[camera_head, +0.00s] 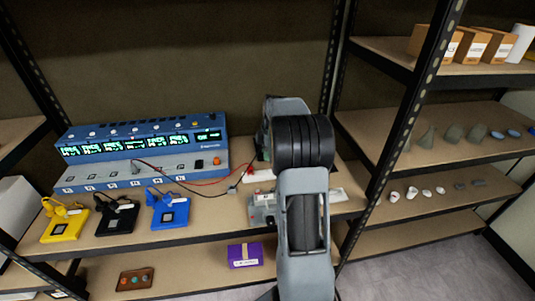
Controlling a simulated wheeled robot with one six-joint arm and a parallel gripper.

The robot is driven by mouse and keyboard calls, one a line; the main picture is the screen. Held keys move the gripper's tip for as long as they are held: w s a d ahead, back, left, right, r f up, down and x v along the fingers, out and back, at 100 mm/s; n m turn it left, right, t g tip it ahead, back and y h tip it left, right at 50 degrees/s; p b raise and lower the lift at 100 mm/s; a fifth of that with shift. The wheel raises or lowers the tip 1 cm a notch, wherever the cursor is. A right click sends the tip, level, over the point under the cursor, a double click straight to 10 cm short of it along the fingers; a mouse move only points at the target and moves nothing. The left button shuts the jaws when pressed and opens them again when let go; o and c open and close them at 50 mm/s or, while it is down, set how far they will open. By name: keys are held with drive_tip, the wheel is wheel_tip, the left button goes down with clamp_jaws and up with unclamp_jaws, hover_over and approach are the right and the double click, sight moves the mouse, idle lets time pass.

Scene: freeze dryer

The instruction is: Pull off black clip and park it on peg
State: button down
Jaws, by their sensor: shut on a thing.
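My arm (304,220) reaches over the middle shelf, and its bulky wrist blocks the view of my gripper. I cannot see the fingertips or what is between them. A thin black lead (190,180) runs from the blue instrument (140,150) to a small dark end, likely the black clip (232,189), left of a grey fixture (264,206). A red lead (215,182) runs to the same area, by a white strip (258,176). The clip is too small to tell whether it grips anything. I cannot make out the peg.
Yellow (63,224), black (117,218) and blue (169,213) boxes stand along the front left shelf edge. A purple box (244,256) and brown box (135,279) are on the shelf below. Rack posts (410,85) flank the right bay.

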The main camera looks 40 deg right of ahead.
drive_tip(key=w+d+p, duration=0.4)
drive_tip(key=shift+w, duration=0.25)
drive_tip(key=shift+a+f, duration=0.1)
drive_tip(key=shift+f, duration=0.05)
drive_tip(key=shift+f+b, duration=1.1)
drive_tip(key=shift+f, duration=0.55)
drive_tip(key=shift+r, duration=0.1)
drive_tip(key=p, duration=0.5)
drive_tip(key=shift+r, duration=0.35)
